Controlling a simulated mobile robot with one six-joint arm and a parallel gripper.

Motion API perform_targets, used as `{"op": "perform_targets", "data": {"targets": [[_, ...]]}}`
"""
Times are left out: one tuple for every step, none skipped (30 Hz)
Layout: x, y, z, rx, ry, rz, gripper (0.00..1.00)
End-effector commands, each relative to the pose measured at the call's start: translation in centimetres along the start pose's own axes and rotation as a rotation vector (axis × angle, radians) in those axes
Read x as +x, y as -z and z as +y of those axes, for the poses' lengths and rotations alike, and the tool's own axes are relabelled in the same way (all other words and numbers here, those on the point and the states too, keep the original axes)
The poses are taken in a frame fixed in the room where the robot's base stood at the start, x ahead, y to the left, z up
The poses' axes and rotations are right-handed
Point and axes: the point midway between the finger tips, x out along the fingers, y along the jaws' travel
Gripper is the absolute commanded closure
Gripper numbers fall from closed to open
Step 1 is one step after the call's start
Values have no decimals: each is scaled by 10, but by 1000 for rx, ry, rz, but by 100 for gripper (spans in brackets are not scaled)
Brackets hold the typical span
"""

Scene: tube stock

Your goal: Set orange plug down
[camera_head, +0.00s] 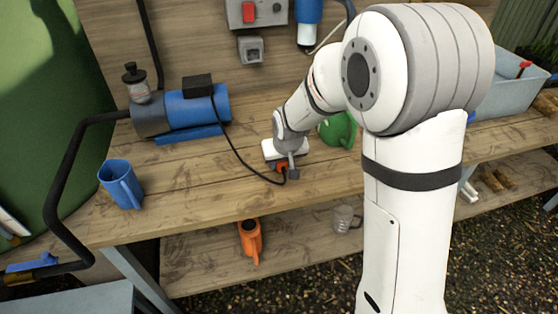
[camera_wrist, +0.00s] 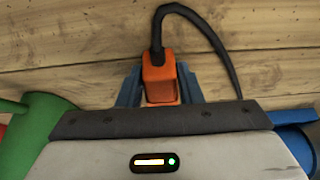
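The orange plug (camera_wrist: 159,78) is between the two fingers of my gripper (camera_wrist: 159,88) in the wrist view, with its black cable rising from its far end. In the head view the orange plug (camera_head: 282,167) shows at the tip of my gripper (camera_head: 287,168), low over the wooden workbench (camera_head: 330,175). The cable (camera_head: 236,150) runs from the plug to the blue pump (camera_head: 195,109). My fingers appear shut on the plug. Whether the plug touches the bench top cannot be told.
A blue mug (camera_head: 121,184) stands left on the bench. A green watering can (camera_head: 338,130) is just right of my gripper, partly behind my arm. An orange can (camera_head: 250,240) and a grey mug (camera_head: 345,218) are on the lower shelf. Bare bench lies left of the gripper.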

Motion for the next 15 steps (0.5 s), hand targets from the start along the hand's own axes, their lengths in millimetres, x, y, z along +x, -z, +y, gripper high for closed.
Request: {"op": "perform_targets", "data": {"targets": [[0, 0, 0, 0, 0, 0, 63], [0, 0, 0, 0, 0, 0, 61], [0, 0, 0, 0, 0, 0, 57], [0, 0, 0, 0, 0, 0, 55], [0, 0, 0, 1, 0, 0, 52], [0, 0, 0, 1, 0, 0, 49], [0, 0, 0, 1, 0, 0, 49], [0, 0, 0, 1, 0, 0, 49], [0, 0, 0, 1, 0, 0, 49], [-1, 0, 0, 1, 0, 0, 49], [-1, 0, 1, 1, 0, 0, 49], [-1, 0, 1, 1, 0, 0, 49], [-1, 0, 1, 1, 0, 0, 49], [-2, 1, 1, 1, 0, 0, 49], [-4, 2, 1, 1, 0, 0, 49]]}}
